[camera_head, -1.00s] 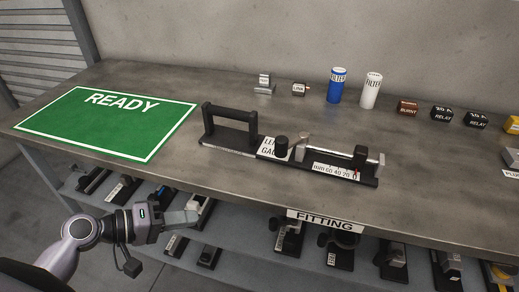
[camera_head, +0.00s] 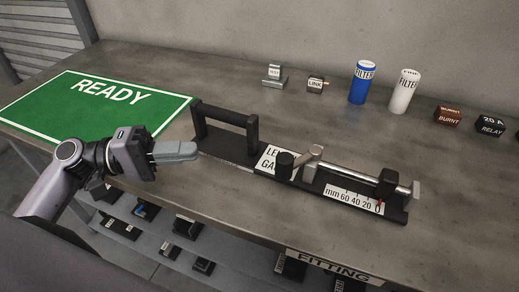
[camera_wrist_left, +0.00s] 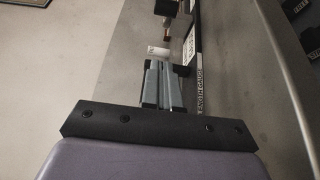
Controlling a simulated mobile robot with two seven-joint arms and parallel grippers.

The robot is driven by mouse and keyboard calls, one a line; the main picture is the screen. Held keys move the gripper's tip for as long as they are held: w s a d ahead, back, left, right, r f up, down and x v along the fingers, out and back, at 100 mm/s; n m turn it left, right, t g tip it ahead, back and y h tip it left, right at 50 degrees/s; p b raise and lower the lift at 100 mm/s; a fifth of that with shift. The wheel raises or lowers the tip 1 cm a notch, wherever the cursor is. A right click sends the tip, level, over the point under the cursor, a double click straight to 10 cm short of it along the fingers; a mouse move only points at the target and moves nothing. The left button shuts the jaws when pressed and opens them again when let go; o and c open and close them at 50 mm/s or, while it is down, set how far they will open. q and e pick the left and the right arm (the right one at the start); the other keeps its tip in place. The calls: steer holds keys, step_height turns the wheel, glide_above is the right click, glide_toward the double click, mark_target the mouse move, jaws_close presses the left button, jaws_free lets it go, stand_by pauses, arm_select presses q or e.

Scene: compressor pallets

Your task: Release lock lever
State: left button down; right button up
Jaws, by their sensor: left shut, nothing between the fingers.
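The length gauge (camera_head: 330,184) lies on the workbench, with a black bar handle (camera_head: 226,118) at its left end. On it are a black round knob (camera_head: 284,164), a light lever (camera_head: 308,158) beside the knob, a silver rod and a mm scale (camera_head: 354,198). My left gripper (camera_head: 192,151) is shut and empty, just left of the gauge's handle end and apart from the lever. In the left wrist view my left gripper's fingers (camera_wrist_left: 163,85) lie together beside the gauge's dark base (camera_wrist_left: 192,70). My right gripper is not in view.
A green READY mat (camera_head: 70,108) covers the bench's left part. Along the back stand a grey block (camera_head: 273,75), a LINK block (camera_head: 317,85), a blue filter (camera_head: 362,82), a white filter (camera_head: 404,92) and relays (camera_head: 490,125). A lower shelf (camera_head: 240,266) holds several dark parts.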

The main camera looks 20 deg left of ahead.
arm_select(q)
steer(key=shift+s, duration=0.1)
steer(key=p, duration=0.1)
glide_toward(300, 158)
steer(key=shift+w+a+r, duration=0.25)
steer(key=shift+w+a, duration=0.2)
steer(key=shift+w+a+r, duration=0.3)
steer(key=shift+w+a, duration=0.15)
steer(key=d, duration=0.1)
steer(key=s+d+p, duration=0.1)
steer(key=d, duration=0.1)
steer(key=shift+d, duration=0.1)
steer(key=shift+s+d+f, duration=0.1)
steer(key=shift+d, duration=0.3)
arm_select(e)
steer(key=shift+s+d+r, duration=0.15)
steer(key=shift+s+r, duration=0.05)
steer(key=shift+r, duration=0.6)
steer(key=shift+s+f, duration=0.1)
arm_select(q)
steer(key=shift+d, duration=0.1)
